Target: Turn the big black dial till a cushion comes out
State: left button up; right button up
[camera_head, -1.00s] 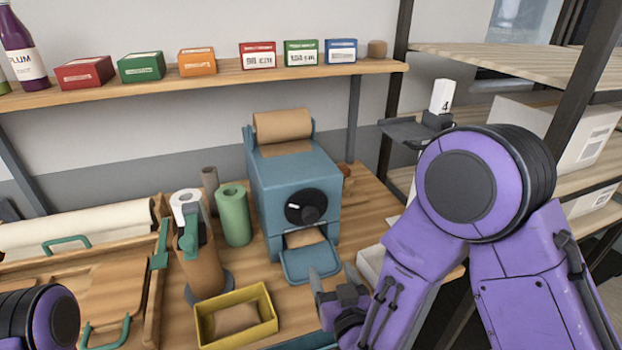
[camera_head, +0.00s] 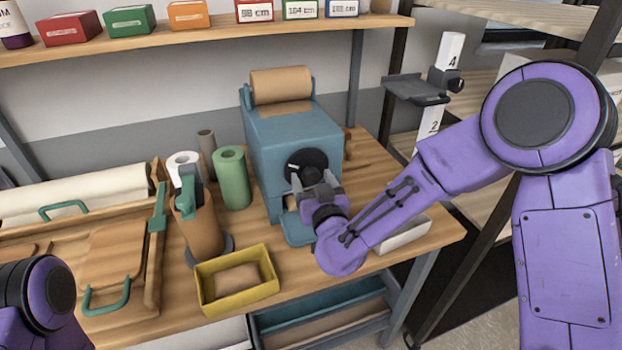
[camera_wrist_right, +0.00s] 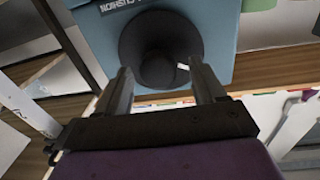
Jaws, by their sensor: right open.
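The big black dial (camera_head: 305,164) is on the front of the blue cushion machine (camera_head: 283,125), which has a brown paper roll (camera_head: 281,85) on top. My right gripper (camera_head: 314,181) is open in front of the dial. In the right wrist view, the dial (camera_wrist_right: 157,47) lies ahead between the open fingers of the gripper (camera_wrist_right: 163,84), its white mark toward the right finger; I cannot tell whether the fingers touch it. The machine's outlet tray (camera_head: 298,232) is partly hidden by my right gripper and wrist. My left arm shows at the lower left, its gripper out of frame.
A yellow bin (camera_head: 240,303) with a brown cushion (camera_head: 237,278) stands at the front of the bench. A green roll (camera_head: 233,178) and a tape dispenser (camera_head: 198,222) stand left of the machine. A shelf with small boxes runs above.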

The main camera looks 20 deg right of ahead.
jog(key=shift+d, duration=0.1)
jog(key=shift+c, duration=0.3)
jog(key=c, duration=1)
jog(key=shift+a, duration=0.25)
jog(key=shift+d+f, duration=0.1)
jog(key=shift+d, duration=0.1)
